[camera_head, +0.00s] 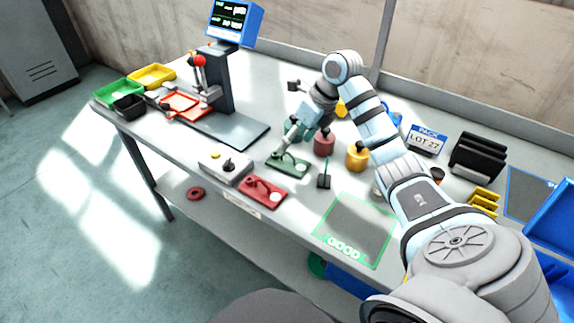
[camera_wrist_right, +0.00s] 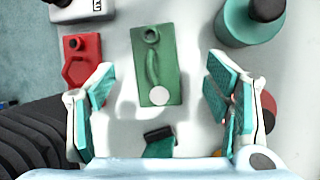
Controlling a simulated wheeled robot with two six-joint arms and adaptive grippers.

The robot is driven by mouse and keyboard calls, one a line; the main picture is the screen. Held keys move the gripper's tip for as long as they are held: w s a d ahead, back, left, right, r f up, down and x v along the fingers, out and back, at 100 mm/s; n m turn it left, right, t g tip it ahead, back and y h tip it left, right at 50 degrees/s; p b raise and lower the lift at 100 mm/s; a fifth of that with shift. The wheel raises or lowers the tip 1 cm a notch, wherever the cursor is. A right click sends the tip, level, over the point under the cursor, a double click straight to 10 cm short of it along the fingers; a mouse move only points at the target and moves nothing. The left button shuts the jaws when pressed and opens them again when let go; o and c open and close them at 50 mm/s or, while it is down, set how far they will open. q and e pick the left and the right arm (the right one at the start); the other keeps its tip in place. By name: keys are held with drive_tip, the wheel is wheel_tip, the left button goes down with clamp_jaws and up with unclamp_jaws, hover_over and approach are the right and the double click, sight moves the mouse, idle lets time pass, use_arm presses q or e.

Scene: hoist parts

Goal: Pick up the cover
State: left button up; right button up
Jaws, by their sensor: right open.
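I cannot tell for certain which part is the cover. A green rectangular plate (camera_head: 288,163) lies flat on the table below my right gripper. In the right wrist view the green plate (camera_wrist_right: 171,62) carries a ring at one end, a raised curved piece and a pale round disc. My right gripper (camera_wrist_right: 160,80) is open and empty, with one finger on each side of the plate and apart from it. In the head view the right gripper (camera_head: 291,138) hangs just above the plate. My left gripper is not in view.
A red plate (camera_head: 263,190) and a grey box (camera_head: 224,167) lie left of the green plate. A red knobbed cylinder (camera_head: 324,142) and a yellow one (camera_head: 357,158) stand to its right, with a small dark block (camera_head: 323,181) nearby. A green-edged mat (camera_head: 355,231) is bare.

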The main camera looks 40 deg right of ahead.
sight(283, 159)
drive_tip(key=b+x, duration=0.1)
drive_tip(key=x, duration=0.4)
drive_tip(key=shift+s+a, duration=0.1)
clamp_jaws()
